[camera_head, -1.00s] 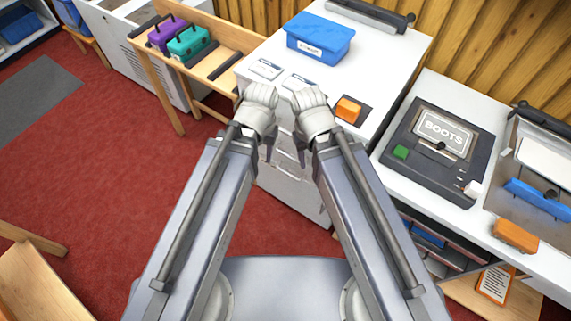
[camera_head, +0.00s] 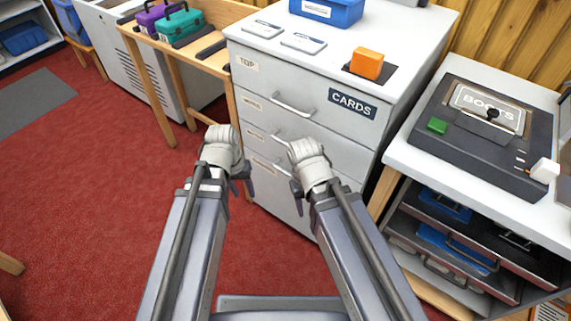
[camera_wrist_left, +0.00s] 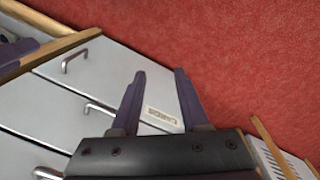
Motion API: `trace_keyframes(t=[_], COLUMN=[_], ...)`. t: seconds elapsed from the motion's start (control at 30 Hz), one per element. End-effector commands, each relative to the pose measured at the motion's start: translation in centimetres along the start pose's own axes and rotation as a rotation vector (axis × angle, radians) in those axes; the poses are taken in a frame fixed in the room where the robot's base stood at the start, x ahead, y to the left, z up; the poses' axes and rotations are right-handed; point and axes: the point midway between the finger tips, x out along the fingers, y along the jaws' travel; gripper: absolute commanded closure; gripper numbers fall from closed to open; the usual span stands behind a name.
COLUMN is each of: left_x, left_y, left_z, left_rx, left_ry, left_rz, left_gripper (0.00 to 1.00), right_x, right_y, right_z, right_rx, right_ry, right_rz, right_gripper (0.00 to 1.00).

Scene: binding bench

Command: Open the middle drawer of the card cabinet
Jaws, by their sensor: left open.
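The white card cabinet (camera_head: 335,88) stands ahead with its drawers shut. Its front has a dark CARDS sign (camera_head: 352,103), a TOP label (camera_head: 246,63), smaller labels below that are hard to read, and bar handles such as the upper one (camera_head: 292,105). My arms partly hide the lower handles. My left gripper (camera_head: 242,184) is low in front of the cabinet's left side, empty. In the left wrist view its open fingers (camera_wrist_left: 160,90) point toward the drawer fronts, with a pale label between them and no handle between them. My right gripper (camera_head: 297,190) is before the lower drawers, its fingers mostly hidden.
A blue bin (camera_head: 327,10) and an orange block (camera_head: 367,63) are on the cabinet top. A white bench with the BOOTS machine (camera_head: 485,125) stands close at right. A wooden table with a teal case (camera_head: 181,24) is at left. Red floor (camera_head: 90,190) is clear at left.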

Motion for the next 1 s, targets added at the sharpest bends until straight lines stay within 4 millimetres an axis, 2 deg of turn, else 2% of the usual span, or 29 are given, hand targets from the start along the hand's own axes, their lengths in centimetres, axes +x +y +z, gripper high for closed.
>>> trace_keyframes(t=[0.03, 0.1, 0.23, 0.3, 0.37, 0.53, 0.7, 0.8, 0.9, 1.0], left_x=[3.3, 5.3, 8.1, 8.2, 7.3, 2.6, -2.9, -5.2, -6.6, -7.2], left_y=[-0.4, -0.4, 0.4, 1.5, 2.5, 4.6, 5.2, 4.9, 4.8, 4.7], left_z=[-0.4, -0.9, -2.4, -3.7, -4.7, -7.7, -9.9, -10.6, -10.9, -11.0], left_rx=[-0.021, -0.051, -0.121, -0.168, -0.198, -0.262, -0.286, -0.288, -0.286, -0.286], left_ry=[0.002, 0.005, 0.007, 0.007, 0.005, 0.007, 0.015, 0.020, 0.023, 0.024], left_rz=[0.030, 0.087, 0.257, 0.397, 0.516, 0.858, 1.145, 1.252, 1.315, 1.342], left_gripper=[0.55, 0.55, 0.55, 0.55, 0.55, 0.55, 0.55, 0.55, 0.55, 0.55], right_x=[3.4, 5.5, 9.1, 10.4, 10.7, 11.0, 10.9, 10.9, 10.9, 10.9], right_y=[-0.3, -0.5, -0.9, -1.0, -1.0, -1.1, -1.1, -1.1, -1.1, -1.1], right_z=[-0.2, -0.3, -0.5, -0.6, -0.6, -0.6, -0.6, -0.6, -0.6, -0.6], right_rx=[-0.001, -0.001, -0.002, -0.003, -0.003, -0.003, -0.003, -0.003, -0.003, -0.003], right_ry=[0.000, 0.000, 0.001, 0.001, 0.001, 0.001, 0.001, 0.001, 0.001, 0.001], right_rz=[0.000, 0.001, 0.001, 0.001, 0.001, 0.001, 0.001, 0.001, 0.001, 0.001], right_gripper=[0.50, 0.50, 0.50, 0.50, 0.50, 0.50, 0.50, 0.50, 0.50, 0.50])
